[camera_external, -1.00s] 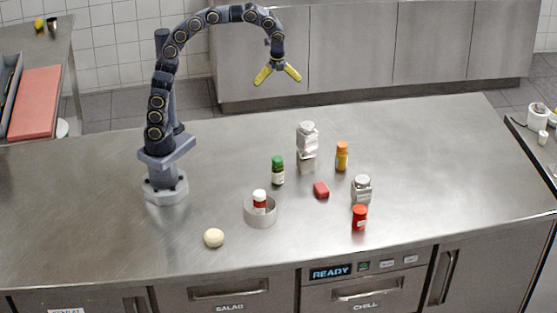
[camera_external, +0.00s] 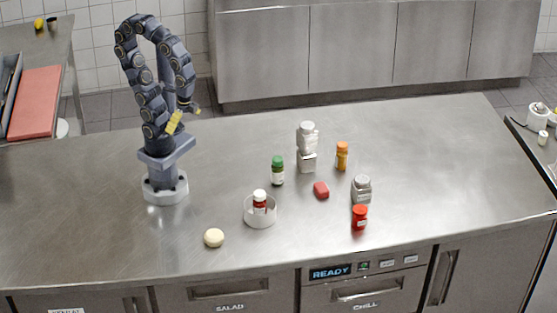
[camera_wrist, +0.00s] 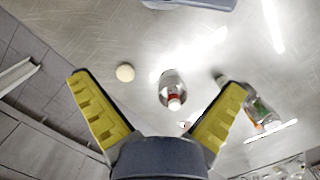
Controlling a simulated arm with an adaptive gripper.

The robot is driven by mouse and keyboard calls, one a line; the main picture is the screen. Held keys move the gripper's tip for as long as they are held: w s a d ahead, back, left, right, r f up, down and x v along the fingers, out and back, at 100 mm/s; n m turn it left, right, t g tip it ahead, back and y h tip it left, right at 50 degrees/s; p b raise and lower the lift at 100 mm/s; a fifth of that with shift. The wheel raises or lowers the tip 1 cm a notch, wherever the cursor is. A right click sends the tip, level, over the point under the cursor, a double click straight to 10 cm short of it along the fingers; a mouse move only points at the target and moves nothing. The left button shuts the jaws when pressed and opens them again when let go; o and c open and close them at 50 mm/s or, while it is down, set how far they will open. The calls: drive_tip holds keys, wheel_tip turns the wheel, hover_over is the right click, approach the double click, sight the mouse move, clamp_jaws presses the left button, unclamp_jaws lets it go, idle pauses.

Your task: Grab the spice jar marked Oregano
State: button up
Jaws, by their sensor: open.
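Several jars stand on the steel counter, their labels too small to read, so I cannot tell which is Oregano. A green-capped jar (camera_external: 277,171) is near the middle; it also shows in the wrist view (camera_wrist: 262,112). A white-capped jar with red contents (camera_external: 260,202) stands inside a round grey dish (camera_external: 261,219). An orange jar (camera_external: 342,156), a grey-lidded jar (camera_external: 361,189) and a red jar (camera_external: 360,218) are to the right. My gripper (camera_external: 183,117) is above the counter near my base, open and empty, apart from all jars; its spread yellow fingers show in the wrist view (camera_wrist: 158,82).
A pale ball (camera_external: 214,238) lies near the front edge. The counter's left and far right are clear.

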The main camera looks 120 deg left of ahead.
idle(0.4)
drive_tip(key=c, duration=0.4)
drive_tip(key=shift+o, duration=0.2)
